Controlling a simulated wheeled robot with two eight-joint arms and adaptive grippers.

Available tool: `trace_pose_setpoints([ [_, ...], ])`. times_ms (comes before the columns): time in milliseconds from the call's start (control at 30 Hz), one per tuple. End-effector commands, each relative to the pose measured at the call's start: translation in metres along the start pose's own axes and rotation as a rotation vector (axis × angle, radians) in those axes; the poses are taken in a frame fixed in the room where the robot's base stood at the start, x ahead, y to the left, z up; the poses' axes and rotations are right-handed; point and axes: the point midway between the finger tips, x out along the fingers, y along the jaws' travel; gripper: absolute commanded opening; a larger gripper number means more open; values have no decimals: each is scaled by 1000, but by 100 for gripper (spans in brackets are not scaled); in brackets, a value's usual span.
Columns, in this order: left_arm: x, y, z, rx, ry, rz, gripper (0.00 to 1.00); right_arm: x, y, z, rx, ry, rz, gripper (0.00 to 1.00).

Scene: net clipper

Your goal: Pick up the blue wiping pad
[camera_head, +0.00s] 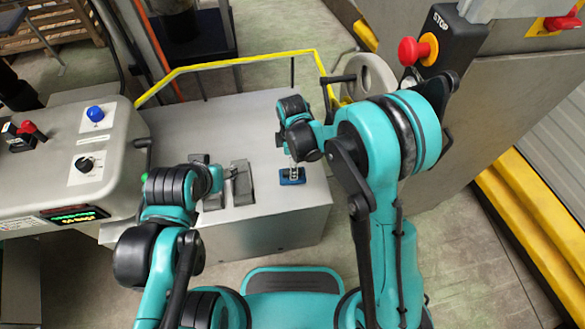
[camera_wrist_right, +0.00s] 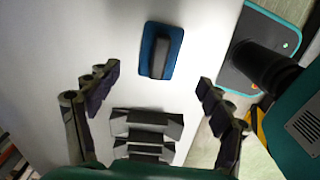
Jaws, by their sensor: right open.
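The blue wiping pad (camera_head: 291,181) lies flat on the grey machine top, near its right front edge. In the right wrist view the pad (camera_wrist_right: 147,44) has a dark raised grip along its middle. My right gripper (camera_head: 293,164) is over the pad in the head view, partly hidden by my own arm. In the wrist view my right gripper (camera_wrist_right: 158,80) is wide open and empty, with the pad beyond the gap between its fingertips. My left gripper (camera_head: 235,173) is by the grey pedal-like blocks; its fingers are too small to read.
Two dark grey pedal-like blocks (camera_head: 241,184) stand left of the pad and also show in the wrist view (camera_wrist_right: 146,125). A yellow rail (camera_head: 240,62) runs behind the top. A control panel (camera_head: 70,165) stands left, and a red stop button (camera_head: 411,51) is at upper right.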

Motion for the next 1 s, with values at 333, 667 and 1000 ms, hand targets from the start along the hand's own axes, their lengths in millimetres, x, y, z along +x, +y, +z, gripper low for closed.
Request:
trace_pose_setpoints([
  [333,13,0,9,0,0,0,51,38,1,0,-11,-1,-4,80],
  [667,30,0,22,0,0,0,51,81,2,2,-10,-1,-4,80],
  [1000,29,0,21,0,0,0,51,79,1,2,-9,-1,-3,43],
])
